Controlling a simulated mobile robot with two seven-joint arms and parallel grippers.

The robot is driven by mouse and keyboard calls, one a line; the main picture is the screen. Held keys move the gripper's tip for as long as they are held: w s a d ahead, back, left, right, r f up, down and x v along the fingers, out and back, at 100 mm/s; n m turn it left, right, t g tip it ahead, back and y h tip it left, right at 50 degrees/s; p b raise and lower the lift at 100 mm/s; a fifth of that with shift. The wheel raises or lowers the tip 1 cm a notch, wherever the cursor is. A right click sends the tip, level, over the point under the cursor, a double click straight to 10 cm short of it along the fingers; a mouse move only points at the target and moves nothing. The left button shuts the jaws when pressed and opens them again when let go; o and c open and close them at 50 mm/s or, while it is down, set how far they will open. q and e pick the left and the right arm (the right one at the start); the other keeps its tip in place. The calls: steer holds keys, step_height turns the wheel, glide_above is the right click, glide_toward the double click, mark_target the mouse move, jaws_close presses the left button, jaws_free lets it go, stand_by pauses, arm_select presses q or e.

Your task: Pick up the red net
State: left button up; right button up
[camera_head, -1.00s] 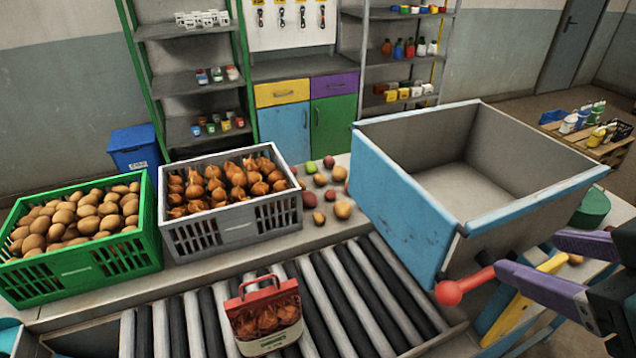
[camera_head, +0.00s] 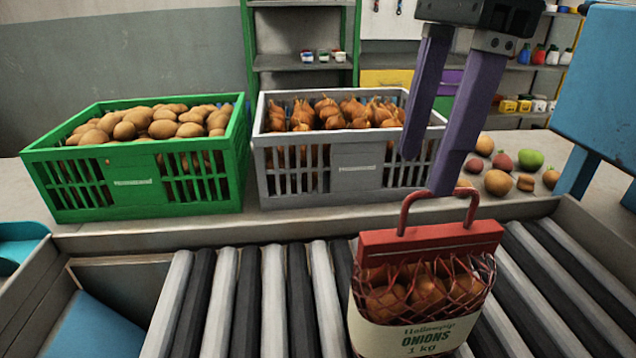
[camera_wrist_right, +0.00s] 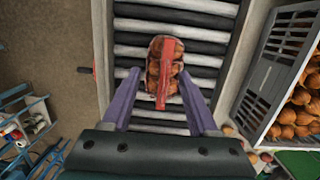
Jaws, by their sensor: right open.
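The red net (camera_head: 425,290) of onions stands upright on the roller conveyor, with a red top band, a red loop handle and a pale label reading "ONIONS 1 kg". My right gripper (camera_head: 428,172) points down just above the handle, its purple fingers apart and empty. One fingertip appears close to the handle; I cannot tell whether it touches. In the right wrist view the net (camera_wrist_right: 165,75) lies beyond and between the open fingers (camera_wrist_right: 165,78), with the red handle strip running lengthwise. My left gripper is not in view.
A green crate of potatoes (camera_head: 130,185) and a grey crate of onions (camera_head: 350,170) stand behind the conveyor (camera_head: 240,310). Loose produce (camera_head: 498,182) lies right of the grey crate. A blue panel (camera_head: 597,90) rises at the right. The rollers left of the net are clear.

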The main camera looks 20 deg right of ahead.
mark_target(433, 230)
steer(key=d, duration=0.1)
steer(key=d+f+h, duration=0.1)
steer(key=d, duration=0.1)
steer(key=shift+w+d+f, duration=0.15)
steer(key=shift+w+d, duration=0.05)
steer(key=shift+w, duration=0.05)
step_height(433, 230, down, 2)
steer(key=shift+s+f+p, duration=0.1)
steer(key=shift+f+p, duration=0.15)
steer(key=shift+p, duration=0.1)
step_height(433, 230, down, 5)
steer(key=shift+f+p, duration=0.1)
steer(key=shift+p, duration=0.8)
steer(key=shift+f, duration=0.55)
jaws_close()
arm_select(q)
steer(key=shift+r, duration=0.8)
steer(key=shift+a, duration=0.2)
arm_select(e)
steer(key=shift+r, duration=0.1)
